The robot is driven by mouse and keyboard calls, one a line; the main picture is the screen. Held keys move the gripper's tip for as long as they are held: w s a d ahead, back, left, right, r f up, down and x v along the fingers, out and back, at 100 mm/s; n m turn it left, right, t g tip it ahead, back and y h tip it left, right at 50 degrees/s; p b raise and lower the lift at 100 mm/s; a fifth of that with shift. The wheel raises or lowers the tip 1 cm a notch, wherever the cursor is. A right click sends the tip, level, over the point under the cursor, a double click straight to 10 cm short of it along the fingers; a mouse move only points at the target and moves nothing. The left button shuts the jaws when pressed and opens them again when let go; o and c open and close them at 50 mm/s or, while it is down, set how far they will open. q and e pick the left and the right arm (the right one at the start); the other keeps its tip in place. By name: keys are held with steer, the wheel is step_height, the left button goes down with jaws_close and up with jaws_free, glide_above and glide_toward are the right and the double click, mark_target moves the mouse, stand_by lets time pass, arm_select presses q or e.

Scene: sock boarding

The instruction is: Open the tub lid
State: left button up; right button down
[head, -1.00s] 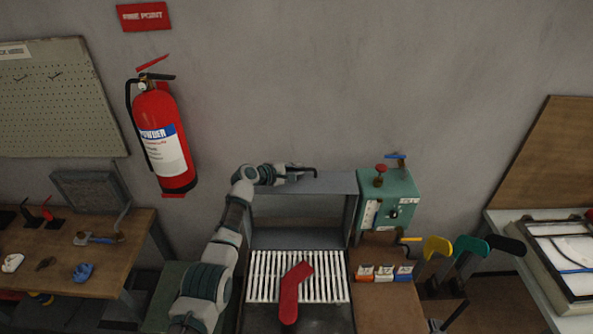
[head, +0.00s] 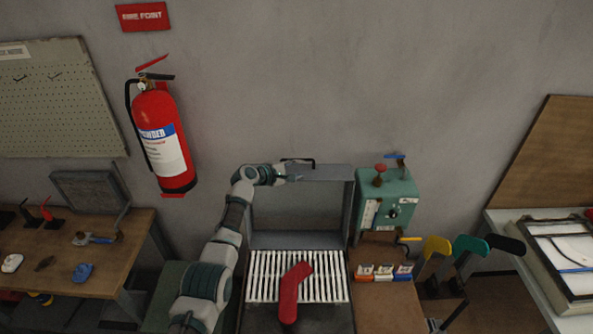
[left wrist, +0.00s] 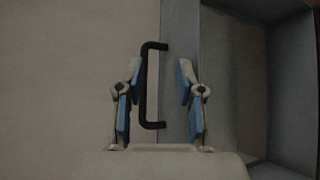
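The grey metal tub (head: 347,215) stands against the wall, with a white slatted rack in front of it. A grey panel (head: 325,173), which looks like the lid, runs along its top. A black bar handle (head: 298,160) is on this panel. My left gripper (head: 286,174) is at the handle, at the panel's left part. In the left wrist view, my left gripper (left wrist: 160,85) has its two blue-padded fingers apart. The black handle (left wrist: 146,85) lies between them, closer to the left finger, with a clear gap to the right finger. My right gripper is out of view.
A red sock-shaped form (head: 290,292) lies over the white slatted rack (head: 325,275). A green control box (head: 388,200) stands close at the tub's right. A fire extinguisher (head: 160,140) hangs on the wall at the left. Benches flank both sides.

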arm_select(q)
steer(key=shift+r, duration=0.1)
steer(key=v, duration=1.2)
